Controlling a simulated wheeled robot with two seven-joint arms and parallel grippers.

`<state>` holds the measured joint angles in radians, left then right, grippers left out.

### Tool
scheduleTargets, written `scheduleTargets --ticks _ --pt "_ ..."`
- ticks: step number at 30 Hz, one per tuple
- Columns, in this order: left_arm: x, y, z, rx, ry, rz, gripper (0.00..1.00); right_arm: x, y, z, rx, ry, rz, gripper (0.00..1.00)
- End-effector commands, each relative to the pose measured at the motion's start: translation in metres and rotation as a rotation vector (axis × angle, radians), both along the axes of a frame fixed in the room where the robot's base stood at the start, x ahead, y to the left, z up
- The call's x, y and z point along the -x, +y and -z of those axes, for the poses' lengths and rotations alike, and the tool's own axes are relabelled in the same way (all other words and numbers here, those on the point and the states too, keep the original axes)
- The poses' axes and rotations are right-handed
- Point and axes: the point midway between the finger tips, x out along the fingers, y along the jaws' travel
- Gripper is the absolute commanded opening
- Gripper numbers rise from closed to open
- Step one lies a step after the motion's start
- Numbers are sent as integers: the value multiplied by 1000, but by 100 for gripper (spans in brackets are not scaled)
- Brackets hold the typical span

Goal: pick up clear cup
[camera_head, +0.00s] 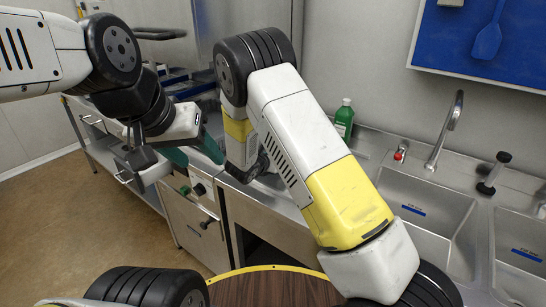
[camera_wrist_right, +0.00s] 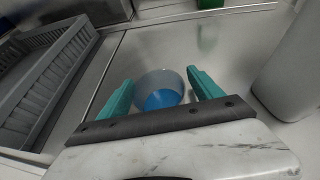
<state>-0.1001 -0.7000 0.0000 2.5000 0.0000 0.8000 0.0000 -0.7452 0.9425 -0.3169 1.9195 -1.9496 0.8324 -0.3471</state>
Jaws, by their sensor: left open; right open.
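The clear cup (camera_wrist_right: 158,80) shows in the right wrist view, with a blue area at its lower part. It stands on a pale metal surface between the teal fingers of my right gripper (camera_wrist_right: 160,76), which is open. I cannot tell whether the fingers touch the cup. In the head view the cup does not show, and my right arm hides most of its own gripper. My left gripper (camera_head: 194,153) is open, with teal fingers, above the front edge of the counter at left of centre.
A grey slotted rack (camera_wrist_right: 45,75) lies left of the cup; a large pale rounded object (camera_wrist_right: 290,75) stands at right. In the head view, a green bottle (camera_head: 344,119), a sink (camera_head: 425,212) and a tap (camera_head: 446,133) line the wall. A brown round table (camera_head: 275,289) is in front.

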Motion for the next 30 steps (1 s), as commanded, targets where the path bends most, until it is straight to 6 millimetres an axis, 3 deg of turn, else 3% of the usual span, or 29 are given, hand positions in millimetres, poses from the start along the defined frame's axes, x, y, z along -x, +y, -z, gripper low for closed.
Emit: scheduleTargets --ticks 8,18,30 --pt "0 0 0 0 0 0 56 -2 -1 1 0 0 0 73" --pt "0 0 0 0 0 0 56 -2 -1 1 0 0 0 8" --pt "0 0 0 0 0 0 56 -3 -1 -5 -1 -1 2 8"
